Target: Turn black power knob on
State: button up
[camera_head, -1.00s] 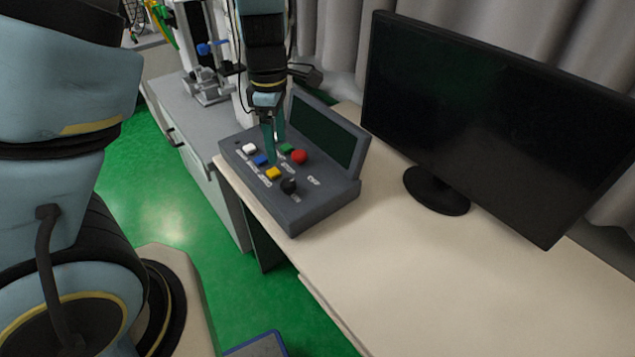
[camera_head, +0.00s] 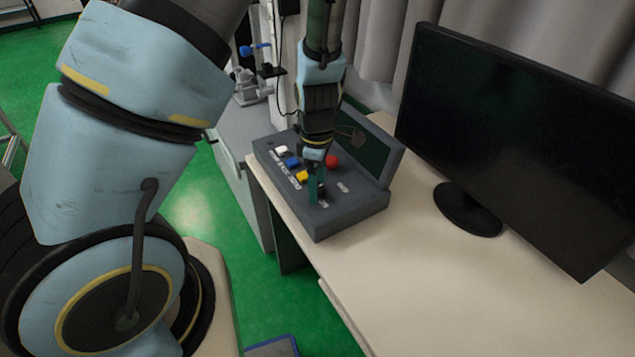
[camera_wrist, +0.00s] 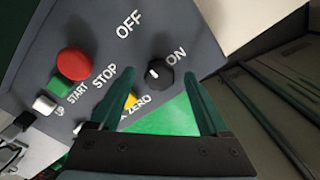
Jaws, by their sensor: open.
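The black power knob (camera_wrist: 160,75) is round with a white mark on its left side. It sits between the OFF and ON labels in the wrist view. My gripper (camera_wrist: 159,77) is open, its two teal fingers on either side of the knob in that view. I cannot tell whether they touch it. In the head view, my gripper (camera_head: 315,188) points down at the front part of the grey control box (camera_head: 345,222), and its fingers mostly hide the knob.
The red button (camera_wrist: 73,63), green button (camera_wrist: 61,82), white button (camera_wrist: 44,104) and partly hidden yellow button (camera_wrist: 130,100) are near the knob. The box's raised screen (camera_head: 372,155) stands behind. A black monitor (camera_head: 510,130) stands right. The desk front (camera_head: 390,290) is clear.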

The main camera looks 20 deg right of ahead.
grip_shut()
dwell(0.7)
